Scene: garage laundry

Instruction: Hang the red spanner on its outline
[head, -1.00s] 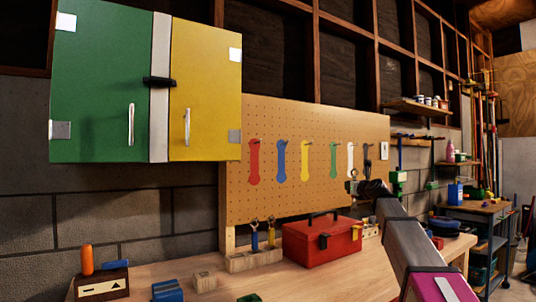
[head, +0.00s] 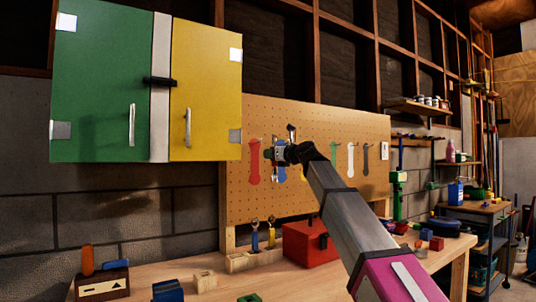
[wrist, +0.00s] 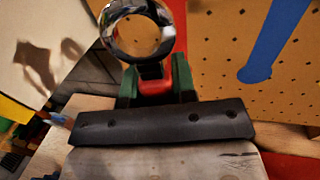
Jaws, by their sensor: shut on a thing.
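My gripper (head: 283,153) is raised in front of the pegboard (head: 235,190), covering part of the blue outline (head: 280,174). In the wrist view its green fingers are shut on the red spanner (wrist: 155,84), whose chrome ring end (wrist: 137,30) points up. The ring end also shows above my gripper in the head view (head: 291,130). The red outline (head: 254,162), with a hook near its top, is just left of my gripper. The spanner is apart from that outline. Its lower part is hidden.
A green and yellow cabinet (head: 205,80) hangs left of the pegboard. On the bench are a red toolbox (head: 300,243), partly hidden by my arm, and a wooden block (head: 240,263) with blue and yellow tools. White and grey outlines (head: 366,158) are at the right.

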